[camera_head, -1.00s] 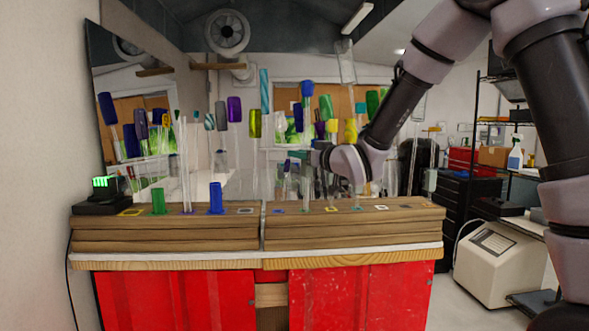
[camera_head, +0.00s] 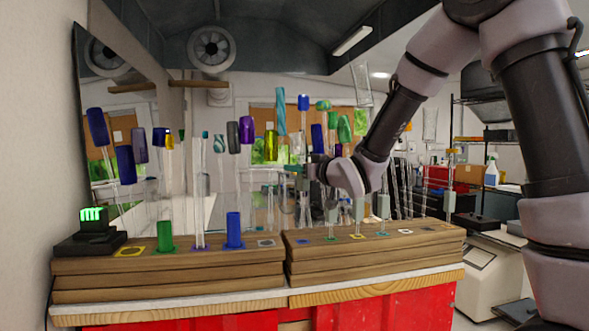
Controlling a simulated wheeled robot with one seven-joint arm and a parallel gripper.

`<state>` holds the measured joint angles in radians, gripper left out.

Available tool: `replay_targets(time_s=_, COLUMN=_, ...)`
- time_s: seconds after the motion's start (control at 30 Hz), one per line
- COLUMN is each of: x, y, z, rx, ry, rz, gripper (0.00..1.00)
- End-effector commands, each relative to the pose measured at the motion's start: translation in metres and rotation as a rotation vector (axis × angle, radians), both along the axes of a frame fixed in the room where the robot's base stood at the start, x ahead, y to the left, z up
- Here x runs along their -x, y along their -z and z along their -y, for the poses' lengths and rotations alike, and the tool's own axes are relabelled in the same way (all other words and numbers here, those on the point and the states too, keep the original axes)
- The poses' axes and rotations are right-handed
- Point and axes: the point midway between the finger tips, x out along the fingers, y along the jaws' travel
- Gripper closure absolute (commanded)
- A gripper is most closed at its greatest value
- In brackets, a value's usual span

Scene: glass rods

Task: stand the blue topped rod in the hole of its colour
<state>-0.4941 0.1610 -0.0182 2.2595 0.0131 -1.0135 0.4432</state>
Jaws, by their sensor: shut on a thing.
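My gripper (camera_head: 303,171) is shut at the middle of the row, above the right wooden board, around a thin clear rod. A rod with a bright blue top (camera_head: 303,102) rises in line above the fingers and looks like the held one, roughly upright. Clear glass behind makes its lower end hard to see. A small blue-marked hole (camera_head: 303,241) lies at the left end of the right board, below the gripper. I cannot tell whether the rod's foot is in it. A blue cylinder (camera_head: 234,230) stands on the left board.
A green cylinder (camera_head: 166,237) and a yellow-marked square (camera_head: 130,251) are on the left board (camera_head: 170,268). Several coloured-topped rods, including a purple one (camera_head: 246,130), crowd behind. The mirror at left repeats some. More marked spots run along the right board (camera_head: 380,248).

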Motion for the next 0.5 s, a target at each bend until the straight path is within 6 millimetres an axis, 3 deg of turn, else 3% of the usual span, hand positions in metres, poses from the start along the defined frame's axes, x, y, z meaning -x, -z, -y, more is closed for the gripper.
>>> replay_targets(time_s=0.23, x=0.0, y=0.022, z=-0.001, rx=0.002, ry=-0.002, rz=-0.002, gripper=1.0)
replay_targets(time_s=0.5, x=0.0, y=0.021, z=-0.001, rx=0.0, ry=-0.001, rz=0.0, gripper=1.0)
